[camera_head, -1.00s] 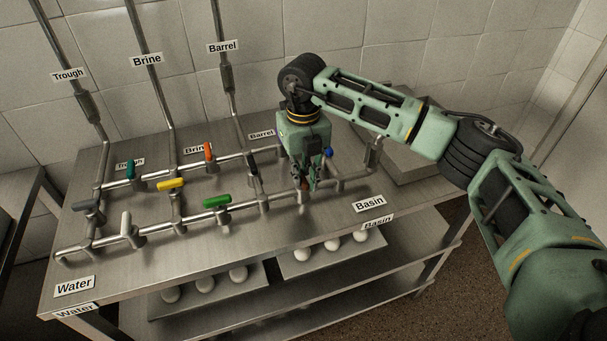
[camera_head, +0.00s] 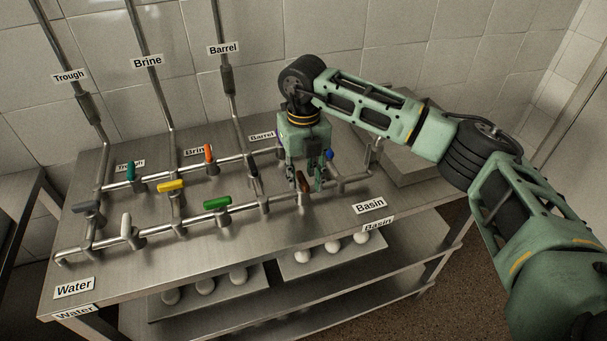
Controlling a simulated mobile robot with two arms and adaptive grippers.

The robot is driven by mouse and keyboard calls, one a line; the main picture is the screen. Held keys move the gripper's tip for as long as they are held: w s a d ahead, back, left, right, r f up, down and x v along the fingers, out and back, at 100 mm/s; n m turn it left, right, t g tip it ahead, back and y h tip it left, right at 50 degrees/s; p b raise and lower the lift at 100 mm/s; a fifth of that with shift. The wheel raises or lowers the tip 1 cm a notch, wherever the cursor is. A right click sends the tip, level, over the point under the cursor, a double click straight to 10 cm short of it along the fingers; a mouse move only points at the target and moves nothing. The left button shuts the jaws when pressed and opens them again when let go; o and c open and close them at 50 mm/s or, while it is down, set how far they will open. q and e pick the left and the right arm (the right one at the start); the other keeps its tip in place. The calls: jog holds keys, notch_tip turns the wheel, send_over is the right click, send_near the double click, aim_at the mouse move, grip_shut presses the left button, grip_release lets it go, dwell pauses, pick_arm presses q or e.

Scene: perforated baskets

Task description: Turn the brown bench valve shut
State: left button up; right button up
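The brown valve handle (camera_head: 303,181) is on the front pipe of the steel bench, near its right end. It looks set across the pipe, though my gripper partly covers it. My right gripper (camera_head: 307,183) points down right at the brown handle, with its two fingers apart, one on each side of it. I cannot tell whether either finger touches the handle. My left gripper is not in view.
Close by are a black handle (camera_head: 254,167), a blue handle (camera_head: 329,154) and a green handle (camera_head: 217,203). Yellow (camera_head: 171,186), orange (camera_head: 208,153), teal (camera_head: 131,171) and white (camera_head: 126,226) handles are further left. Eggs lie on trays below the bench top (camera_head: 200,257).

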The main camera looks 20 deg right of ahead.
aim_at(304, 180)
jog(key=shift+r, duration=0.1)
notch_tip(304, 180, up, 12)
dwell(0.4)
jog(key=shift+s+f, duration=0.1)
jog(key=shift+f, duration=0.1)
